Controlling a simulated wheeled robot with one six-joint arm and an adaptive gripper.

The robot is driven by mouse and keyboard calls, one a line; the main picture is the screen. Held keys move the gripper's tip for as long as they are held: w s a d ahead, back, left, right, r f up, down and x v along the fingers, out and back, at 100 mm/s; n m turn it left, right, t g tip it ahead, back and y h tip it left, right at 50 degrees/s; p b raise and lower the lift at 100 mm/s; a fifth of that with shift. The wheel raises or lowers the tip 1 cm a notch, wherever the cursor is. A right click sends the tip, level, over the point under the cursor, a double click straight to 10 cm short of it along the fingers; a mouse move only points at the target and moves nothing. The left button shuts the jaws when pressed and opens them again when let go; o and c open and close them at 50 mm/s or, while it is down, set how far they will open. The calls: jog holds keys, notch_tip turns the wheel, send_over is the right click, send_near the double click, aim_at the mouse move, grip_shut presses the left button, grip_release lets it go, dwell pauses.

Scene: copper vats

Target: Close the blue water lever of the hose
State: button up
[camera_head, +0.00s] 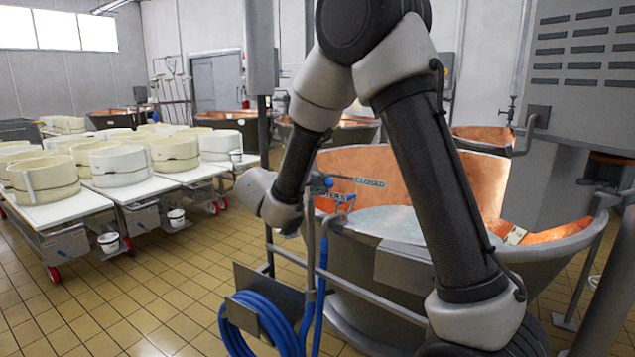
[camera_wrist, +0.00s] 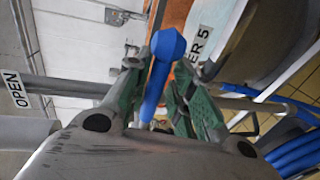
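The blue lever (camera_wrist: 157,82) with a faceted knob end shows in the wrist view. It stands between the two green-padded fingers of my gripper (camera_wrist: 160,68). The fingers are apart, with the lever between them; I cannot tell whether either pad touches it. In the head view, small blue parts (camera_head: 328,183) show at the top of the hose pipe, beside my wrist; my fingers are mostly hidden there. The blue hose (camera_head: 323,290) runs down the pipe and hangs in a coil (camera_head: 240,322).
A copper vat (camera_head: 400,300) stands behind the pipe, with a CLOSED sign (camera_head: 369,182) by it. An OPEN sign (camera_wrist: 14,90) shows in the wrist view. Wheeled tables (camera_head: 160,187) with white moulds (camera_head: 120,165) stand at left. Tiled floor (camera_head: 150,290) lies clear between.

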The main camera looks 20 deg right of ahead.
jog(key=shift+o, duration=0.4)
jog(key=shift+s+a+r, duration=0.1)
jog(key=shift+a, duration=0.1)
jog(key=v, duration=1.1)
jog(key=shift+s+a, duration=0.15)
jog(key=shift+s, duration=0.05)
